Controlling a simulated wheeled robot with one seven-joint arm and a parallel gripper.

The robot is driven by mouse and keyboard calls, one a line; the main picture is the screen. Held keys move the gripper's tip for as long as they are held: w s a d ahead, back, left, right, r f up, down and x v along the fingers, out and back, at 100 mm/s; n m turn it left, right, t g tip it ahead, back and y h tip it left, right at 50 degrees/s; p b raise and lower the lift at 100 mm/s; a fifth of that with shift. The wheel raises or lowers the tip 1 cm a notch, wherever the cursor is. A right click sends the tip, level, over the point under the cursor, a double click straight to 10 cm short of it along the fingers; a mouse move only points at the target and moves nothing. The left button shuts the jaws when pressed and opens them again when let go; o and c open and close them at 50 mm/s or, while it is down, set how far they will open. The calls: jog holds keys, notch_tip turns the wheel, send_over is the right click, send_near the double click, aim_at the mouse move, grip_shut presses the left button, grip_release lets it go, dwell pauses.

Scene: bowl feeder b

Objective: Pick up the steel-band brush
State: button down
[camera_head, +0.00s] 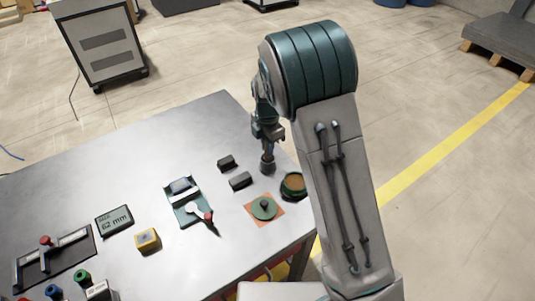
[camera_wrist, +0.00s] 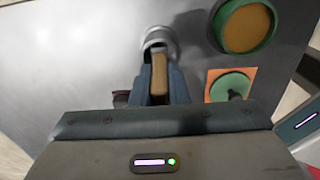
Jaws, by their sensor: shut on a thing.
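My gripper (camera_head: 267,143) points down over the right part of the table. In the wrist view its two fingers (camera_wrist: 159,85) are shut on a brown, wood-like handle (camera_wrist: 159,72). A grey metallic round part (camera_wrist: 157,38) shows just beyond the handle; it looks like the steel-band brush's band. In the head view this grey end (camera_head: 267,168) is below the fingers, at or just above the tabletop; I cannot tell whether it touches. The fingers hide part of the handle, and the bristles cannot be made out.
A green-rimmed round dish (camera_head: 293,185) with brown contents is close on the right. A green knobbed disc (camera_head: 264,207) sits on an orange square in front. Two dark blocks (camera_head: 240,181) lie to the left. A green tray (camera_head: 187,203) and a display (camera_head: 114,220) are further left.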

jog(key=shift+r, duration=0.15)
jog(key=shift+r, duration=0.3)
jog(key=r, duration=0.1)
jog(key=r+b, duration=0.1)
jog(key=r, duration=0.1)
jog(key=shift+d+r, duration=0.25)
jog(key=s+d+r+b, duration=0.2)
jog(key=s+d+r, duration=0.2)
jog(key=d, duration=0.6)
notch_tip(320, 180, up, 3)
jog(key=shift+d+f, duration=0.15)
jog(key=shift+d, duration=0.1)
